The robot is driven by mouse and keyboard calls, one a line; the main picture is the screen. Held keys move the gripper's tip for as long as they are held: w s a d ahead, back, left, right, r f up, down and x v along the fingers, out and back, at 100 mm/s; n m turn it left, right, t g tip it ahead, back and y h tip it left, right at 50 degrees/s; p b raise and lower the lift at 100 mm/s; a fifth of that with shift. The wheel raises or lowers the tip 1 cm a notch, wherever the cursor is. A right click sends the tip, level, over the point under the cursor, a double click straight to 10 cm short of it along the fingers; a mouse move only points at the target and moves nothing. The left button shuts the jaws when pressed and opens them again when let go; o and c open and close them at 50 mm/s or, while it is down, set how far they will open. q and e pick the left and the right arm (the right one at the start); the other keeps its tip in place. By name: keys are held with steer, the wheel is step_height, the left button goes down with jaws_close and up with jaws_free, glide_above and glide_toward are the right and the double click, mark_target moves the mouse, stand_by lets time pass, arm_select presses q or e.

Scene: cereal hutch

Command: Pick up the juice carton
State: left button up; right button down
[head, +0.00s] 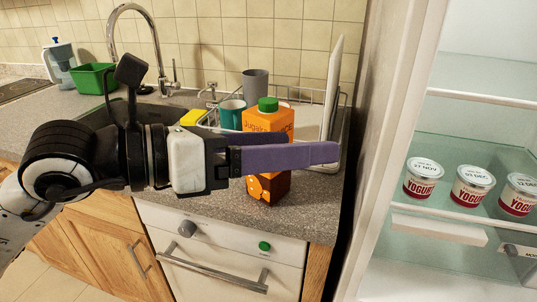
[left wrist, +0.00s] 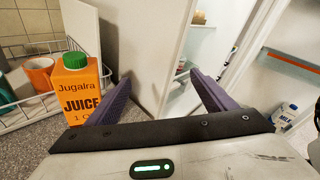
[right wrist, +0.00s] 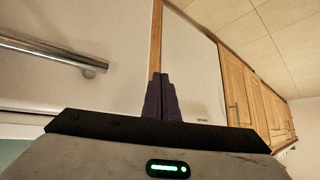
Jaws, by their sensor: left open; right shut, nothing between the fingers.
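The juice carton (head: 267,122) is orange with a green cap and stands upright on the counter by the sink, in front of the dish rack. My left gripper (head: 312,148) is open and empty, and its purple fingers cross in front of the carton and hide its middle. In the left wrist view the carton (left wrist: 80,88) stands left of the left finger, outside the gap of the left gripper (left wrist: 157,84). I cannot tell whether that finger touches it. My right gripper (right wrist: 161,78) shows only in its own wrist view, shut and empty, near a pale panel.
The dish rack (head: 303,95) holds a teal cup (head: 232,114), a grey cup (head: 255,84) and a white board (head: 333,85). A yellow sponge (head: 193,117) lies by the sink. The open fridge at right holds yogurt cups (head: 472,186). A metal bar (right wrist: 50,52) is near my right gripper.

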mark_target(258, 125)
arm_select(q)
steer(key=w+a+t+y, duration=0.1)
steer(key=w+a+y, duration=0.1)
steer(key=w+a+t+y, duration=0.1)
steer(key=w+a, duration=0.2)
steer(key=w+a+n+t+y, duration=0.1)
steer(key=w+a+y, duration=0.1)
steer(key=shift+w+a+f+t+y, duration=0.15)
steer(key=shift+w+f+t+y, duration=0.15)
steer(key=shift+w+f, duration=0.1)
steer(key=x, duration=0.3)
steer(key=shift+w+f+p, duration=0.15)
steer(key=shift+w+p, duration=0.1)
steer(key=shift+p, duration=0.15)
steer(key=shift+a+p+x, duration=0.25)
steer(key=shift+p+x, duration=0.55)
steer(key=shift+x, duration=2.35)
steer(key=shift+f, duration=0.15)
steer(key=c, duration=2)
steer(key=shift+w+r, duration=0.1)
steer(key=shift+r, duration=0.15)
jaws_close()
